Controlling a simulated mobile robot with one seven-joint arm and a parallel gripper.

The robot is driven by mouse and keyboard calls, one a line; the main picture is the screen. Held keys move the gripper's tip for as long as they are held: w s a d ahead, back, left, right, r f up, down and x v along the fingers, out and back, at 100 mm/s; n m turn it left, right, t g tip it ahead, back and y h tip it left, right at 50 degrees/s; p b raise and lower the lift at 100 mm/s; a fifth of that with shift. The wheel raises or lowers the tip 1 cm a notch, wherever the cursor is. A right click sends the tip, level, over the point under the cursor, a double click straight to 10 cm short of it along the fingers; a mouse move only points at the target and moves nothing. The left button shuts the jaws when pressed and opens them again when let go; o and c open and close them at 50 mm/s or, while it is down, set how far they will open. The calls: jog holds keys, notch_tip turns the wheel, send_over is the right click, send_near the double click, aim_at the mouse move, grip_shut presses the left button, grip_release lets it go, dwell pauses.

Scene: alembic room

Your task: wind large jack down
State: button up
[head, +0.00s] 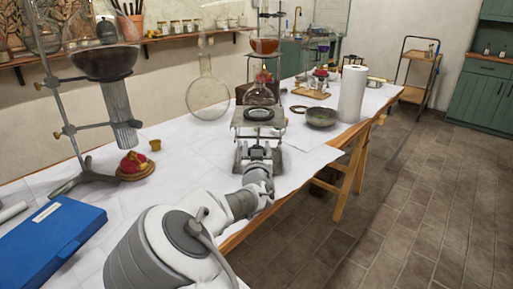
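The large jack (244,122) stands on the white-covered table, with its grey square top plate raised well above its base. A dark round piece (259,114) rests on the plate, and a clear round flask (260,95) is just above it. My gripper (257,152) is at the near side of the jack, below the top plate, and overlaps it in the picture. The jack's knob and my fingertips are too small and covered to make out. I cannot tell whether the gripper touches the jack or is shut on anything.
A flask of orange liquid (265,46) hangs above the jack. A large clear flask (208,98) stands left of it. A dark bowl (321,118) and paper roll (352,94) are to the right.

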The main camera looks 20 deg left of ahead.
jog(key=c, duration=0.5)
jog(key=shift+n, duration=0.3)
jog(key=n, duration=0.3)
jog(key=shift+a, duration=0.1)
jog(key=shift+f+n, duration=0.1)
jog(key=shift+n, duration=1.4)
jog(key=o, duration=1.3)
jog(key=shift+o, duration=0.2)
